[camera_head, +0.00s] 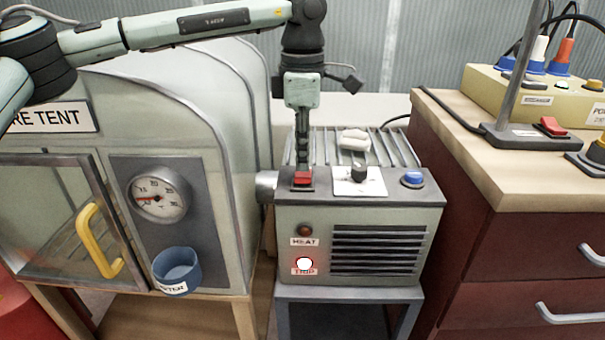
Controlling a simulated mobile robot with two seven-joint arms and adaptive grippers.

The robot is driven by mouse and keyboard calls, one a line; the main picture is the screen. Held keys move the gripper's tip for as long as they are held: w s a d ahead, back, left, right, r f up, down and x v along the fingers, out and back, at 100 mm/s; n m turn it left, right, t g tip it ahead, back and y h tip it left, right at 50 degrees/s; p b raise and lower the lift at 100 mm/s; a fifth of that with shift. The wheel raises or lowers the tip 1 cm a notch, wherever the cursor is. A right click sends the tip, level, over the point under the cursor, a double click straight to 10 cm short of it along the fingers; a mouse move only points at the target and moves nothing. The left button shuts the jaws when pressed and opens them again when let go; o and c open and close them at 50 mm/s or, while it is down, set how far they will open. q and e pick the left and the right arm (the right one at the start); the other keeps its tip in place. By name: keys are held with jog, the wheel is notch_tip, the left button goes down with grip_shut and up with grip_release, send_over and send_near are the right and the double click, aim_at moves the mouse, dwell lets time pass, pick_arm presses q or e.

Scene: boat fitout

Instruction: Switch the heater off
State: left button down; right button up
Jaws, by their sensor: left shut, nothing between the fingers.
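The heater (290,228) is a grey box with a front grille, standing on a dark stand in the middle. On its top front edge are a red rocker switch (302,181), a black knob (358,174) on a white plate, and a blue button (412,179). On the front, the HEAT lamp (305,230) looks dark red and the TRIP lamp (304,264) glows white. My left gripper (303,171) is shut and empty, pointing down with its fingertips at the red switch. I cannot tell whether they touch. My right gripper is not in view.
A tent-shaped cabinet (208,130) with a gauge (158,196), a yellow door handle (96,240) and a blue cup (177,270) stands at the left. At the right, a wooden-topped drawer unit (470,190) carries a yellow box (480,88).

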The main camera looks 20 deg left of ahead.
aim_at(303, 177)
pick_arm(q)
jog(key=shift+f+b, duration=0.6)
jog(key=shift+f, duration=0.4)
jog(key=shift+r, duration=0.1)
jog(key=shift+r+p, duration=2.4)
jog(key=shift+r, duration=1.1)
